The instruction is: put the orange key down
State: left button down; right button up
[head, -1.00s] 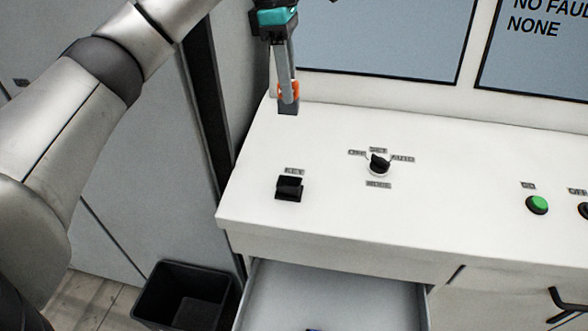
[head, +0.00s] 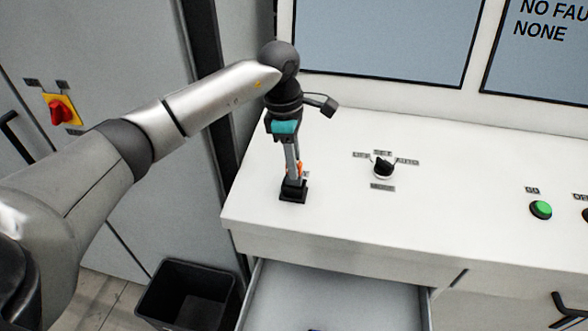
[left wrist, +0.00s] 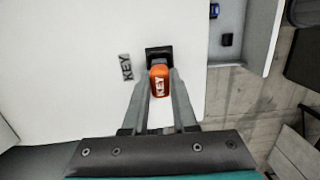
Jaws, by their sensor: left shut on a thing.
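In the head view my left gripper (head: 294,180) points down at the black key holder (head: 292,195) on the white desk top, with a bit of orange (head: 300,168) showing beside the fingers. My right gripper is not in view.
A black mode knob (head: 383,168) and a green GO button (head: 541,210) are on the white desk (head: 330,220). An open drawer (head: 335,290) sits below its front edge. A black bin (head: 190,295) stands on the floor at left. Screens rise behind the desk.

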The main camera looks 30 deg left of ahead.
pick_arm(q)
notch_tip(320, 180, down, 2)
jog(key=shift+f, duration=0.25)
jog(key=shift+f, duration=0.1)
jog(key=shift+f, duration=0.1)
jog(key=c, duration=0.7)
grip_release()
jog(key=shift+r, duration=0.25)
jog(key=r, duration=0.4)
jog(key=a+r+b, duration=0.1)
jog(key=r, duration=0.6)
jog(key=shift+s+a+r, duration=0.15)
jog(key=shift+a+r, duration=0.05)
jog(key=shift+r, duration=0.2)
